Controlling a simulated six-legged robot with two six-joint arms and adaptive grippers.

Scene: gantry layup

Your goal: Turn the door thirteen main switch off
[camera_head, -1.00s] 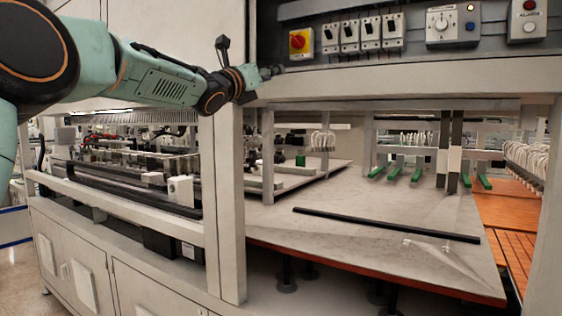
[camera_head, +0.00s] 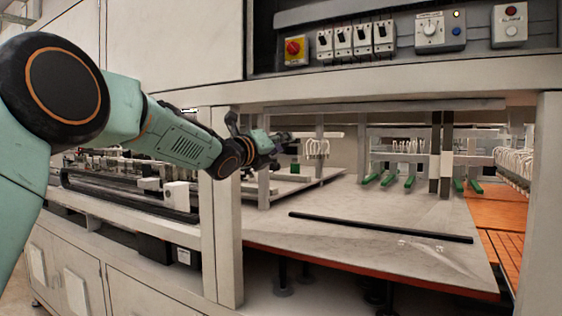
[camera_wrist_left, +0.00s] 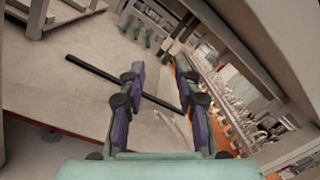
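A main switch with a red knob on a yellow plate (camera_head: 294,49) is at the left end of the dark control panel in the head view. No door number is readable, and I cannot tell the knob's setting. My left gripper (camera_head: 285,139) is below the panel and its beam, well under the red knob and not touching it. In the left wrist view my left gripper (camera_wrist_left: 160,75) has its two fingers apart with nothing between them. The switch does not show in that view. My right gripper is in neither view.
Several breaker switches (camera_head: 357,38) sit right of the red knob, then a dial box (camera_head: 430,31) and a box with a red button (camera_head: 510,22). A pale beam (camera_head: 400,78) runs under the panel. A post (camera_head: 221,230) stands below my left forearm. A black bar (camera_head: 380,227) lies on the table.

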